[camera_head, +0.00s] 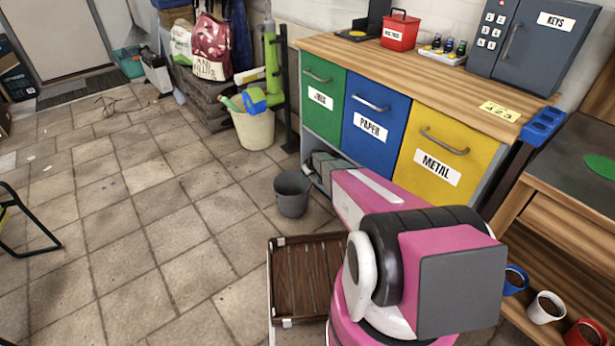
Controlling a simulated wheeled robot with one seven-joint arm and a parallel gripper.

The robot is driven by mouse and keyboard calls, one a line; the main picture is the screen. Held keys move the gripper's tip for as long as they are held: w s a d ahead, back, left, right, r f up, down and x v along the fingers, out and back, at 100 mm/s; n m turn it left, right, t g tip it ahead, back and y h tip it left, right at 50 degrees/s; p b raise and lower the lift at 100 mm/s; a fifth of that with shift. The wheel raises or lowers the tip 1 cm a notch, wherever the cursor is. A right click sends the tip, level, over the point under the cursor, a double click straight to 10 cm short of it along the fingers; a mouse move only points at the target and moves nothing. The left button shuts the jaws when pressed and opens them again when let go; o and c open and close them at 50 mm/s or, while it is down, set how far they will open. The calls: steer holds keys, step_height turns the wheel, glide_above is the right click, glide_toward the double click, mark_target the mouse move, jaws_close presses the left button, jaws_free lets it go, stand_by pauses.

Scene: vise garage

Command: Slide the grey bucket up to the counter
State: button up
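The grey bucket (292,197) stands upright on the tiled floor, a little in front of the counter (306,172) with the green, blue and yellow drawers. A strip of floor shows between the bucket and the counter's left end. My pink arm reaches from the lower right toward the counter's lower front. Its far end, with grey blocks, shows just right of and beyond the bucket. I cannot make out the gripper's fingers there, so whether they are open or shut is unclear. No contact with the bucket is visible.
A brown wooden tray (303,308) is near my base, in front of the bucket. A cream bin (254,130) with toys stands behind the bucket to the left. A wooden bench (560,205) with small cups is at right. Open floor lies left of the bucket.

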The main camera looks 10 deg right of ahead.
steer(key=v, duration=0.9)
steer(key=shift+r, duration=0.15)
steer(key=shift+s, duration=0.15)
steer(key=s+r+m+g+h, duration=0.1)
steer(key=s+r+m, duration=0.1)
steer(key=s+r, duration=0.7)
steer(key=s+d+r+m+g, duration=0.1)
steer(key=s+r+m, duration=0.1)
steer(key=s+r, duration=0.7)
steer(key=s+r+m+g+h, duration=0.1)
steer(key=s+r, duration=0.8)
steer(key=s, duration=1.1)
steer(key=shift+d+m+g+h, duration=0.3)
steer(key=shift+m+g, duration=0.1)
steer(key=shift+m, duration=0.5)
